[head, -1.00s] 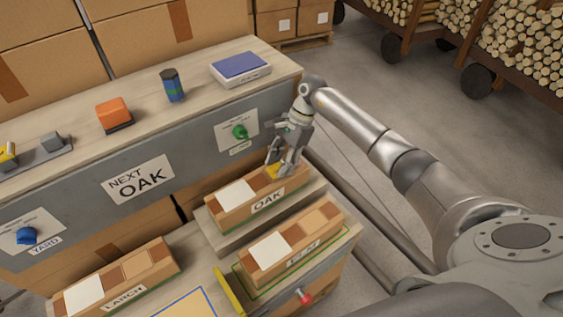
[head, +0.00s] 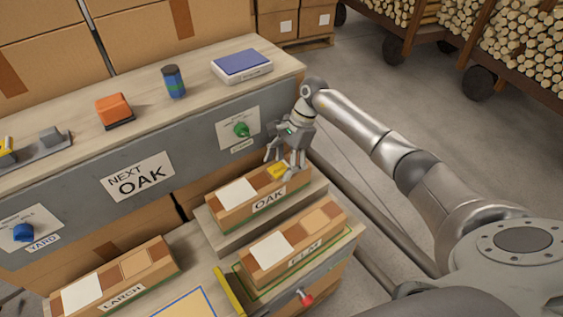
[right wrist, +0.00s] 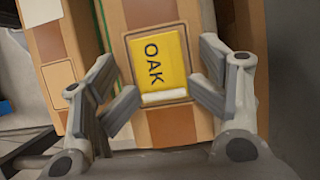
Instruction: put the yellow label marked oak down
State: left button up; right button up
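The yellow label marked OAK (right wrist: 160,62) lies flat on top of a cardboard box in the right wrist view. In the head view the yellow label (head: 279,170) shows at the right end of the OAK box (head: 236,211). My right gripper (right wrist: 163,100) is open, with one finger on each side of the label and apart from it. In the head view my right gripper (head: 282,162) is just above that end of the box. My left gripper is not in view.
The ELM box (head: 312,247) stands in front of the OAK box, and the LARCH box (head: 122,285) is at the lower left. A grey panel (head: 75,222) with a NEXT OAK sign (head: 138,178) rises behind. A green knob (head: 241,130) is on it near my gripper.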

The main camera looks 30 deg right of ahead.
jog(key=shift+s+d+f, duration=0.15)
jog(key=shift+d+f, duration=0.1)
jog(key=shift+r+p, duration=0.4)
jog(key=shift+p, duration=0.1)
jog(key=shift+r+p, duration=0.4)
jog(key=shift+p, duration=0.1)
jog(key=b+v, duration=0.1)
jog(key=v, duration=1.1)
jog(key=shift+b, duration=0.35)
jog(key=shift+a, duration=0.1)
